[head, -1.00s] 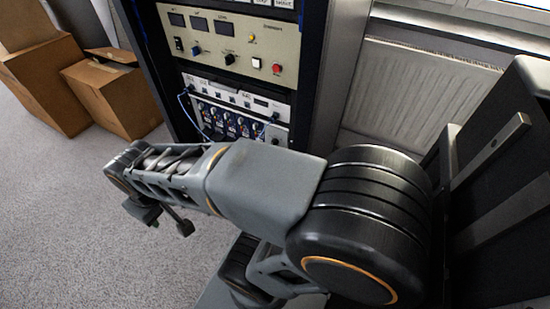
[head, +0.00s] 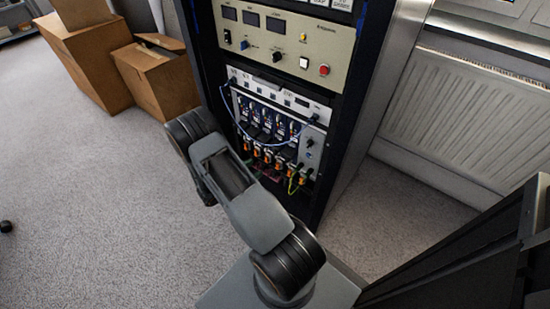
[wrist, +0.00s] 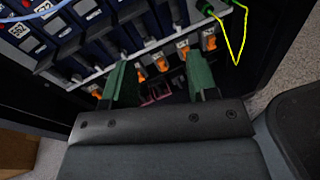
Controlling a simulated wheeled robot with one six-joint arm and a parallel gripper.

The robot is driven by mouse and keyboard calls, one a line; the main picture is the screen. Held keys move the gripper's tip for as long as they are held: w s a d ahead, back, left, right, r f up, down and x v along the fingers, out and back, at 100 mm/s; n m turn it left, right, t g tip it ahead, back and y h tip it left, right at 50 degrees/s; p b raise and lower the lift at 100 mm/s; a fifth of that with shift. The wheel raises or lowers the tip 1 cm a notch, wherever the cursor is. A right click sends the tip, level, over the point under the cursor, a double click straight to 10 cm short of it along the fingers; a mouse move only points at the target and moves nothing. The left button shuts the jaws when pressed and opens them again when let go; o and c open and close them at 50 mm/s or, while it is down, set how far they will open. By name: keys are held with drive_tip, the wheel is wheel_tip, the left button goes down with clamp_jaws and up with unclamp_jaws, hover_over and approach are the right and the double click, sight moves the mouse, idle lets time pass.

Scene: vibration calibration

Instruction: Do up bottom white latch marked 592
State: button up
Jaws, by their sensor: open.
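The lower rack unit (head: 318,135) holds a row of dark blue modules (head: 268,116) with several orange latch-like parts (head: 267,156) below them. The wrist view shows these modules (wrist: 105,30) and orange parts (wrist: 163,64) close up, with small white labels; I cannot clearly read 592 on any of them. I cannot make out which part is the white latch. My gripper (wrist: 158,57) is open, its two green fingers apart and pointing at the lower edge of the module row. In the head view my arm hides the gripper.
A blue cable (head: 275,142) hangs across the modules. A yellow wire (wrist: 241,45) loops at the right in the wrist view. A beige panel (head: 280,38) with knobs sits above. Cardboard boxes (head: 158,85) stand at left; a radiator (head: 450,110) is at right. Carpet (head: 110,200) is clear.

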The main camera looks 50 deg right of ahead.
sight(277, 155)
wheel_tip(277, 155, down, 6)
drive_tip(key=n+t+h, duration=0.1)
drive_tip(key=n+t, duration=0.2)
drive_tip(key=n, duration=0.1)
drive_tip(key=w+d+t+b, duration=0.1)
drive_tip(key=d+b, duration=0.2)
drive_tip(key=d, duration=1.1)
drive_tip(key=shift+w+f+n, duration=0.3)
drive_tip(key=shift+w+f, duration=0.05)
drive_tip(key=shift+f, duration=0.05)
drive_tip(key=c, duration=0.9)
drive_tip(key=shift+m+b, duration=0.7)
drive_tip(key=shift+m, duration=0.8)
drive_tip(key=o, duration=0.9)
